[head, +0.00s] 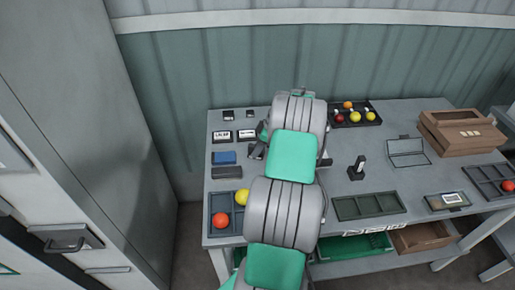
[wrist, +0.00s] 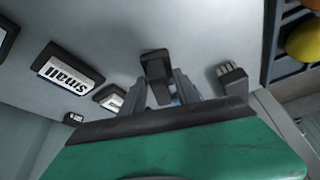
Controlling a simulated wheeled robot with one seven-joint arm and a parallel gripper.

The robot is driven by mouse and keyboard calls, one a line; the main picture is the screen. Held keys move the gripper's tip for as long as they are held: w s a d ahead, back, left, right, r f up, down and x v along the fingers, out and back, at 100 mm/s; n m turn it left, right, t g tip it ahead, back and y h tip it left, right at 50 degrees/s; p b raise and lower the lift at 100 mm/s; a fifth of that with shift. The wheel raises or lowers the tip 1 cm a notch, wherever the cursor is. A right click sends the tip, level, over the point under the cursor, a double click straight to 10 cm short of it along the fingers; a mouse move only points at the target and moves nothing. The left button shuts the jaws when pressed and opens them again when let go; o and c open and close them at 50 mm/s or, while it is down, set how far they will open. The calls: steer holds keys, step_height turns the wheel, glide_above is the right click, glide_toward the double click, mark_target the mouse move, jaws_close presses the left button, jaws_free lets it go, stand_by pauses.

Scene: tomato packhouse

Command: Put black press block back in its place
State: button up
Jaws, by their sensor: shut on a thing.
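My gripper (wrist: 163,82) is shut on the black press block (wrist: 155,64), a small dark block seen between the two grey fingers in the wrist view. Its lower part is partly hidden by the fingers. The grey tabletop shows beyond it; I cannot tell whether the block touches it. In the head view my arm covers the middle of the table, and only dark bits of the gripper (head: 258,150) show at its left edge. The block cannot be made out there.
Label stands (wrist: 68,69) and a small dark slotted piece (wrist: 231,76) are near the gripper. The table (head: 337,185) also holds a blue box (head: 224,157), a black box (head: 227,173), a tomato tray (head: 336,122), a black stamp-like piece (head: 357,168) and an empty divided tray (head: 368,206).

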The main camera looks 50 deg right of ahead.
steer(key=o, duration=1.2)
steer(key=c, duration=0.3)
steer(key=shift+r, duration=0.1)
steer(key=shift+r+p, duration=1.8)
steer(key=shift+r, duration=1.6)
